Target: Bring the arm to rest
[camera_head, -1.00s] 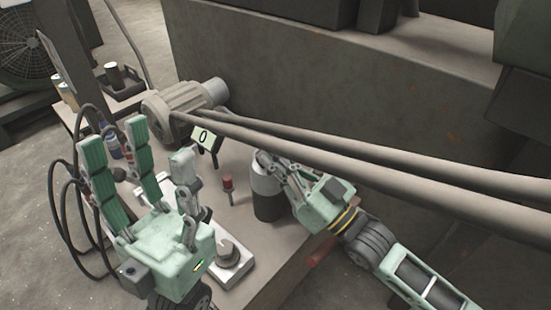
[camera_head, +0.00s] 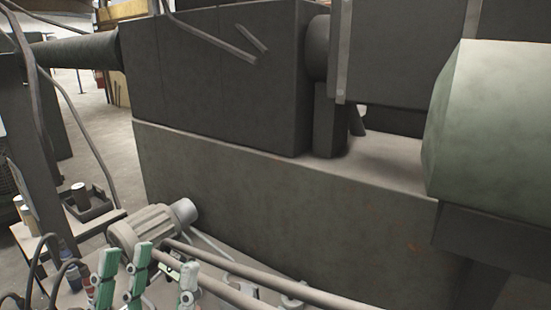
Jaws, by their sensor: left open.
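My left gripper (camera_head: 152,272) shows at the bottom left of the head view. Its green-padded fingers stand upright and spread apart, with nothing seen between them. Its palm and wrist are cut off by the lower edge. The fingers appear in front of the workbench area, below the grey motor (camera_head: 142,226).
A large dark machine (camera_head: 215,75) on a grey base (camera_head: 290,215) fills the middle. A rounded green housing (camera_head: 490,130) stands at the right. A small tray (camera_head: 95,205) with a can (camera_head: 79,194) is at the left. Cables hang at the left. Floor shows at the far left.

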